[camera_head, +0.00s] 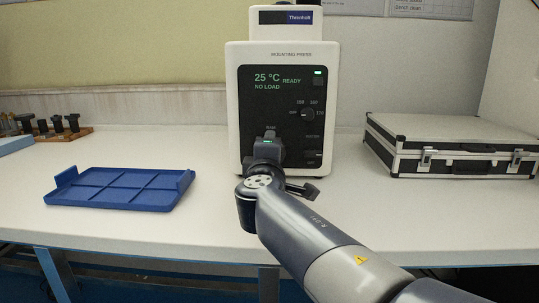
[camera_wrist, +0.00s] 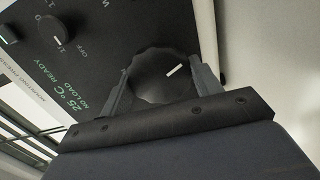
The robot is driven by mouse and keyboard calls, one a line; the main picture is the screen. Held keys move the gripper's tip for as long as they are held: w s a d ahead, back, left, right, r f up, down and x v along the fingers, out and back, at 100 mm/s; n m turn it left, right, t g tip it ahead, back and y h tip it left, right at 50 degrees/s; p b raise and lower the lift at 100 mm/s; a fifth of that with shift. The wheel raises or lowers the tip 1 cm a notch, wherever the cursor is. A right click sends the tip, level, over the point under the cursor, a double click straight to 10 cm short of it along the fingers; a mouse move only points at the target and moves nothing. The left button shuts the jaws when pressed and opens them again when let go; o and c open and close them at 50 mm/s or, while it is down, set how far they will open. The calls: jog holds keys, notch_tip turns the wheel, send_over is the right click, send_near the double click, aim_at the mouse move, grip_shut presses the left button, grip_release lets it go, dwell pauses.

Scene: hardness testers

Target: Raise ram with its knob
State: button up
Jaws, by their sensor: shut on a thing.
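The mounting press (camera_head: 235,100) stands on the bench, a white housing with a black front panel (camera_head: 255,105). Its display reads 25 °C, READY, NO LOAD. The ram knob (camera_wrist: 155,78) is a dark, ridged round knob with a white pointer line; in the wrist view the line slants up to the right. My gripper (camera_wrist: 162,80) is shut on this knob, with one finger on each side. In the head view my gripper (camera_head: 267,147) is at the panel's lower left and mostly hides the knob.
A blue tray (camera_head: 120,188) lies at left, a silver case (camera_head: 455,145) at right. The bench front is otherwise clear.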

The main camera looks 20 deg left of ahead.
jog(key=m, duration=0.4)
jog(key=shift+m, duration=0.4)
dwell(0.4)
jog(key=o, duration=1)
jog(key=shift+c, duration=0.2)
jog(key=p+v, duration=0.1)
jog(key=v, duration=0.8)
jog(key=shift+s, duration=0.45)
jog(key=shift+s+d, duration=0.2)
jog(key=shift+s, duration=0.25)
